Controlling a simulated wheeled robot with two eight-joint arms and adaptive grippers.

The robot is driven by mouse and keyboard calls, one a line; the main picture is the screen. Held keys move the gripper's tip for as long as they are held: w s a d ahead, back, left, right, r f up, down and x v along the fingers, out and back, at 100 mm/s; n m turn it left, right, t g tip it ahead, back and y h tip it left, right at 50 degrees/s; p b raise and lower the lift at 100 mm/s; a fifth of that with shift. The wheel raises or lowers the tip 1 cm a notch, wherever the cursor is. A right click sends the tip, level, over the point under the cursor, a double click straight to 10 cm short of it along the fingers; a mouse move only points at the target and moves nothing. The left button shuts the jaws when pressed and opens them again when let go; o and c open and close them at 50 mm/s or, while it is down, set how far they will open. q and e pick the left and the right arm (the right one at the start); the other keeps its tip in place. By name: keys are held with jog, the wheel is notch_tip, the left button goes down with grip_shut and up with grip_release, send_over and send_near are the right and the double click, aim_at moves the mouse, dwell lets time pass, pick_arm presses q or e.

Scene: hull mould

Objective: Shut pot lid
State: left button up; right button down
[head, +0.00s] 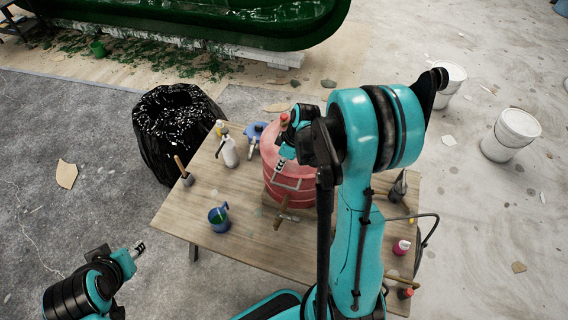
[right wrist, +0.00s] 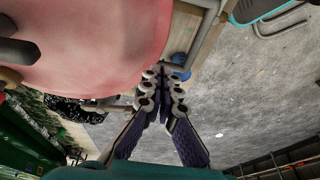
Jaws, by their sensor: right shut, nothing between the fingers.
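The pot (head: 270,160) is a large pinkish-red round vessel on the wooden table, partly hidden behind my right arm. Its big pink rounded surface fills the upper left of the right wrist view (right wrist: 90,45). I cannot tell the lid apart from the body, nor whether it is open. My right gripper (head: 279,168) is at the pot's near left side in the head view. In the right wrist view its fingers (right wrist: 162,70) are together and empty, beside the pink surface; contact is unclear. My left gripper (head: 139,248) is off the table at lower left, too small to read.
The table (head: 235,200) bears a white spray bottle (head: 229,148), a blue-green cup (head: 218,218), a brush (head: 184,172) and a pink bottle (head: 401,247). A black bag (head: 178,125) stands left. White buckets (head: 511,135) stand right. The green hull (head: 210,20) is behind.

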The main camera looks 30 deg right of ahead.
jog(key=s+a+p+v, duration=0.1)
jog(key=p+v, duration=0.1)
jog(key=v, duration=1)
pick_arm(q)
notch_tip(320, 180, down, 10)
jog(key=b, duration=1.3)
jog(key=shift+s+d+f+b, duration=0.25)
jog(key=shift+s+d+b, duration=0.1)
jog(key=shift+s, duration=0.1)
pick_arm(e)
jog(key=s+a+f+m+t+h, duration=0.2)
jog(key=s+a+f+m+t, duration=0.3)
jog(key=s+a+m, duration=0.3)
jog(key=s+a+f, duration=0.1)
jog(key=s+a, duration=0.1)
jog(key=a, duration=0.2)
jog(key=shift+s+f+h, duration=0.25)
jog(key=shift+h, duration=0.05)
